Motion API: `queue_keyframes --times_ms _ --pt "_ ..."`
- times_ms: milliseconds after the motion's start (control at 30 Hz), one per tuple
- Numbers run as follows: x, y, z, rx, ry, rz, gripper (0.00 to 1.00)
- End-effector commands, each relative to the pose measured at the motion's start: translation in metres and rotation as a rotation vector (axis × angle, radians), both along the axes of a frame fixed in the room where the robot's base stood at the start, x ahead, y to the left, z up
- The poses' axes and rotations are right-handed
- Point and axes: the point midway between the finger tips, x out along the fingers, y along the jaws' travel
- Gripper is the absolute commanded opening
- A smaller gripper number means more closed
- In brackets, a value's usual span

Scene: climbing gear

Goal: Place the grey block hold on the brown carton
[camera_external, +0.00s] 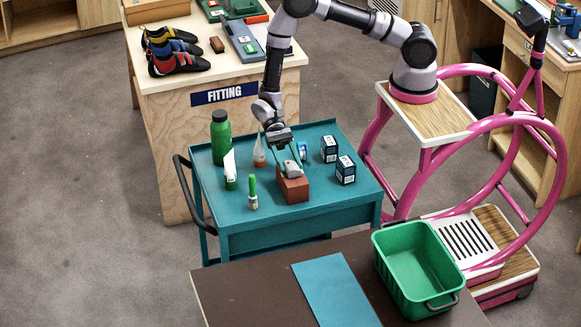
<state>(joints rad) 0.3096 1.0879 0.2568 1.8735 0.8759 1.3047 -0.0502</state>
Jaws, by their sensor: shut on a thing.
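The grey block hold (292,169) is between the fingers of my gripper (288,162), which is shut on it. The hold is right over the top of the brown carton (295,190), overlapping its upper face in the picture. I cannot tell whether it touches the carton or hangs just above it. The carton stands upright on the teal cart (345,205), near the middle of its top. My gripper points down from above, and its fingers partly cover the hold.
On the cart, a green bottle (220,140), a white-and-green item (230,170), a green-handled brush (252,193) and a clear bottle (259,152) stand left of the carton. Two dark boxes (329,149) (345,170) stand to its right. A green bin (415,265) sits on the front table.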

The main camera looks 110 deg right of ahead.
Motion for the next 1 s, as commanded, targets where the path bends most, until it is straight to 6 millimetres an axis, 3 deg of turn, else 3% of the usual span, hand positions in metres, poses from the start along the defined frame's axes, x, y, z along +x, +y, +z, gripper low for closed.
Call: queue_keyframes --times_ms 67,100,167,500,733,1000 --pt "0.0 0.0 -0.003 0.0 0.001 0.0 0.0" --pt "0.0 0.0 -0.003 0.0 0.001 0.0 0.65" --pt "0.0 0.0 -0.002 0.0 0.0 0.0 0.84" --pt "0.0 0.0 0.0 -0.001 0.0 0.0 0.84" --pt "0.001 -0.033 0.01 -0.002 -0.002 -0.003 0.84" --pt "0.001 -0.029 0.063 -0.002 -0.003 0.0 0.84"
